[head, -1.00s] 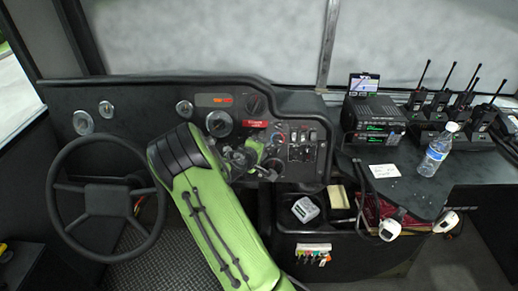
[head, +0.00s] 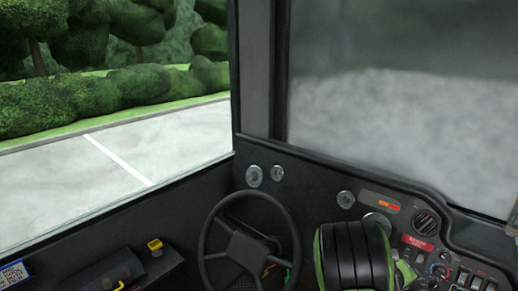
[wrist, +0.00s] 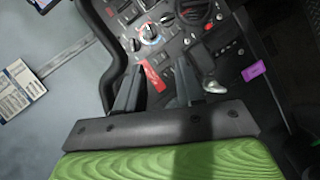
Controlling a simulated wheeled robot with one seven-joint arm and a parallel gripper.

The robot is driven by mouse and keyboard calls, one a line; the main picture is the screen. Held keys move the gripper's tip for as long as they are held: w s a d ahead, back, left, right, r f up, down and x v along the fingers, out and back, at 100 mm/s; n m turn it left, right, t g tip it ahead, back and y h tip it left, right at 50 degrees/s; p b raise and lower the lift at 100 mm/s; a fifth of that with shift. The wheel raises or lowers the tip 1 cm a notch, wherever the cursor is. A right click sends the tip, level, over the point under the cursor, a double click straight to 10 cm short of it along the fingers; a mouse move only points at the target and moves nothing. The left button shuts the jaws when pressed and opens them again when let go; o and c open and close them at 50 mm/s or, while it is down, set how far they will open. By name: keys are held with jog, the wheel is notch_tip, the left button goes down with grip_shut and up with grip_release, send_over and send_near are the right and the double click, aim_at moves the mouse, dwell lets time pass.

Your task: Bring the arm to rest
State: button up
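My gripper (wrist: 158,82) shows in the wrist view with its two dark fingers apart and nothing between them. A dashboard panel with knobs and a red label (wrist: 152,76) lies beyond the fingers. I cannot tell how far the fingertips are from the panel. In the head view my green and black arm stands at the lower right, in front of the dashboard (head: 310,180). My gripper cannot be made out there.
The steering wheel (head: 249,243) is just left of my arm in the head view. A side ledge with a yellow-topped item (head: 154,245) is at the lower left. The wrist view shows a purple tag (wrist: 254,71) and a white printed card (wrist: 20,88).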

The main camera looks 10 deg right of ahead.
jog(key=s+a+r+m+t+y+p, duration=0.1)
jog(key=s+a+r+y+p, duration=0.2)
jog(key=a+r, duration=0.5)
jog(key=s+a+r+m+t+y+p, duration=0.15)
jog(key=s+a+r+y, duration=0.3)
jog(key=a, duration=0.55)
jog(key=s+a+r+n+y+p, duration=0.1)
jog(key=s+a+r, duration=0.3)
jog(key=s+a, duration=0.2)
jog(key=s+a+r+n+y+p, duration=0.1)
jog(key=s+a+r+y, duration=0.1)
jog(key=s+a, duration=0.4)
jog(key=shift+p+v, duration=0.35)
jog(key=shift+v, duration=0.55)
jog(key=shift+w+y, duration=0.2)
jog(key=shift+y, duration=0.05)
jog(key=shift+r, duration=0.1)
